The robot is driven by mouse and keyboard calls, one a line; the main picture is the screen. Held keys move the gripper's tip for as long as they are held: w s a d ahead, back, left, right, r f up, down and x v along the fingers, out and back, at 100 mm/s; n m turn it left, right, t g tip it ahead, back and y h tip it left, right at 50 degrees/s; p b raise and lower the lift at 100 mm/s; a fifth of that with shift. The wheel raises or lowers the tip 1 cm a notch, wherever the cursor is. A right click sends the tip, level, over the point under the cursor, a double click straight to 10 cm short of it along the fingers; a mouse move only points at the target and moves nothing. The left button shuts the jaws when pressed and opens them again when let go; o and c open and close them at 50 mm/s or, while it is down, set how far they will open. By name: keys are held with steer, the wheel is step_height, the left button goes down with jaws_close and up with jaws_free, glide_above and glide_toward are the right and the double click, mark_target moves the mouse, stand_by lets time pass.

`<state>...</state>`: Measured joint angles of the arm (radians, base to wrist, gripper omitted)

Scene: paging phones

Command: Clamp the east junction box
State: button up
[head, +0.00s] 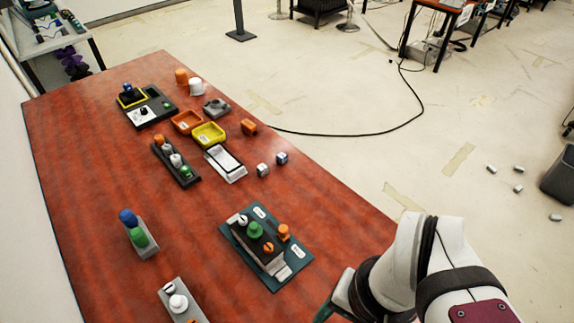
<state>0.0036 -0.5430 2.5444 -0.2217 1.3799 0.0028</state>
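No label reading "east" is legible, so I cannot tell for sure which thing is the east junction box. A teal board (293,257) lies on the right front part of the table. On it sits a dark box (240,235) with a green knob (255,230), an orange slotted knob and a white slotted knob. An orange clamp-like piece (284,232) stands at the board's right side. White labels on the board are too small to read. My arm enters at the bottom right, and part of my gripper (340,297) shows right of the board. Its fingertips are hidden or cut off.
A grey block with blue and green knobs (139,237) stands at left; another block (180,302) is at the front edge of view. Orange (187,122) and yellow (209,135) trays, a phone-like white device (225,164) and two small cubes lie farther back.

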steer(key=w+a+r+n, duration=0.2)
steer(key=w+n, duration=0.2)
steer(key=w, duration=0.6)
steer(key=n+h, duration=0.2)
steer(key=n, duration=0.5)
glide_above(283, 227)
step_height(283, 227, down, 4)
steer(key=f, duration=0.1)
step_height(283, 227, down, 14)
steer(key=shift+s+f, duration=0.1)
steer(key=shift+s, duration=0.05)
steer(key=shift+f, duration=0.6)
jaws_close()
